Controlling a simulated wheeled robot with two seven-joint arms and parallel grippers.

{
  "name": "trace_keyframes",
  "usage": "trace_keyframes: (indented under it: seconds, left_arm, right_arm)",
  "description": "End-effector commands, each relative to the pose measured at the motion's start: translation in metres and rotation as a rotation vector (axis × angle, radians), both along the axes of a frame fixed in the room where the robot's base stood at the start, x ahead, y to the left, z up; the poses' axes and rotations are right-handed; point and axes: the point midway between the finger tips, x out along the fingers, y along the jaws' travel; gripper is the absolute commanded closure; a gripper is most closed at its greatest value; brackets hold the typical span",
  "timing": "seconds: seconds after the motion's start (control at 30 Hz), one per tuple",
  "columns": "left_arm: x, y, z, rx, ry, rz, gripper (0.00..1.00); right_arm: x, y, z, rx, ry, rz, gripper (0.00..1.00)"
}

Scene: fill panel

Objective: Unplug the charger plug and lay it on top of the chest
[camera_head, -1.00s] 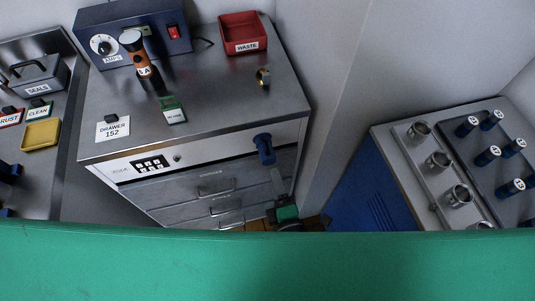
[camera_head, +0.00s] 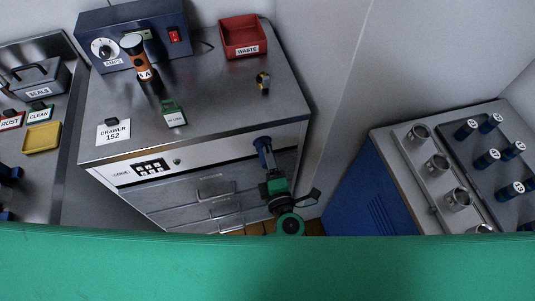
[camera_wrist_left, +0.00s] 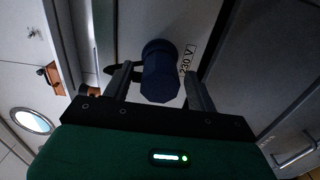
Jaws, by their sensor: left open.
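The dark blue charger plug (camera_head: 262,144) sticks out of the front face of the metal chest (camera_head: 230,105), near its upper right corner. In the left wrist view the plug (camera_wrist_left: 160,75) stands between my two fingers, beside a "230 V" label (camera_wrist_left: 187,59). My left gripper (camera_head: 268,170) is open, right below the plug in the head view, with a finger on either side of it. I cannot tell whether the fingers touch it. My right gripper is not in view.
The top's front right is clear.

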Motion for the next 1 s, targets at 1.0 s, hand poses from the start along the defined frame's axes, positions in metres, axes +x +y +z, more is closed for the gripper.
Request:
trace_keyframes:
  seconds: [1.0]
  left_arm:
    - [0.0108,0.0032,0.0005,0.0,0.0,0.001,0.42]
  right_arm:
    - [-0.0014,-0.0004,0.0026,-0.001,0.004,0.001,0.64]
